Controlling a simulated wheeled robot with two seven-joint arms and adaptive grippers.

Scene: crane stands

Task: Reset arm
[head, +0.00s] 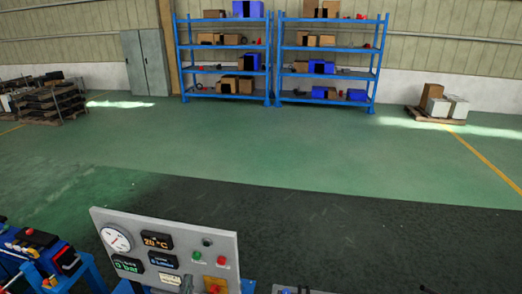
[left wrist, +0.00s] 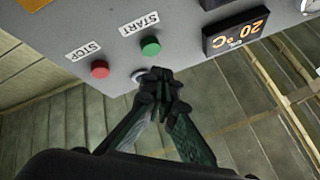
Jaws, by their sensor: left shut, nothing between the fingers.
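My left gripper (left wrist: 160,82) shows in the left wrist view with its dark fingers closed together and nothing between them. Its fingertips appear in front of the lower edge of a grey control panel, which is upside down in this view, close to the green START button (left wrist: 150,46). The red STOP button (left wrist: 100,69) is to the left. The gap between fingertips and panel cannot be judged. In the head view the panel (head: 135,222) stands tilted at the bottom, with a gauge (head: 116,238) and displays. I cannot clearly make out the left gripper there. My right gripper is not in view.
A blue machine (head: 40,250) stands at the bottom left, beside the panel. Blue shelves with boxes (head: 222,58), a grey cabinet (head: 146,62), stacked pallets (head: 45,100) and a loaded pallet (head: 437,115) are far back. The green floor (head: 300,150) between is clear.

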